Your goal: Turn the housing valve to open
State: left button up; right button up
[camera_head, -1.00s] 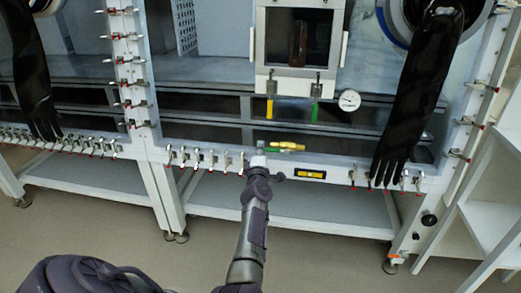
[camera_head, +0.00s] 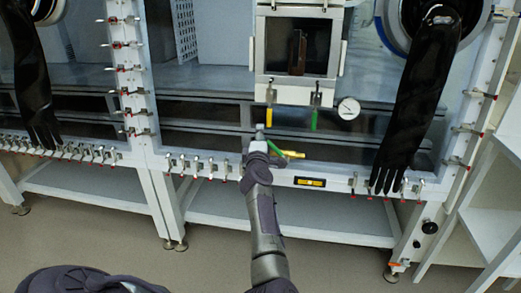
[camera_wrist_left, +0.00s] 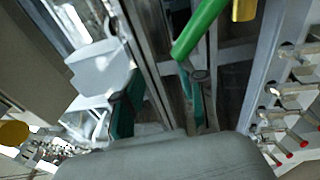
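The housing valve (camera_head: 293,154) is a yellow fitting on the front rail of the glovebox. Its green handle (camera_head: 277,149) is slanted, running from upper left down to the yellow body. My left gripper (camera_head: 259,135) is raised just left of the handle, very close to it; I cannot tell whether they touch. In the left wrist view a green bar (camera_wrist_left: 200,28) shows close up at the top; I cannot tell surely whether it is the valve handle. My right gripper is not in view.
A small door (camera_head: 298,48) with yellow and green hanging levers is above the valve, beside a round gauge (camera_head: 348,109). Red-tipped clamps (camera_head: 197,166) line the rail to the left. A black glove (camera_head: 418,95) hangs at right. A white shelf (camera_head: 492,205) stands far right.

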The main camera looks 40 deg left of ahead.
pick_arm(q)
jog(key=shift+r, duration=0.8)
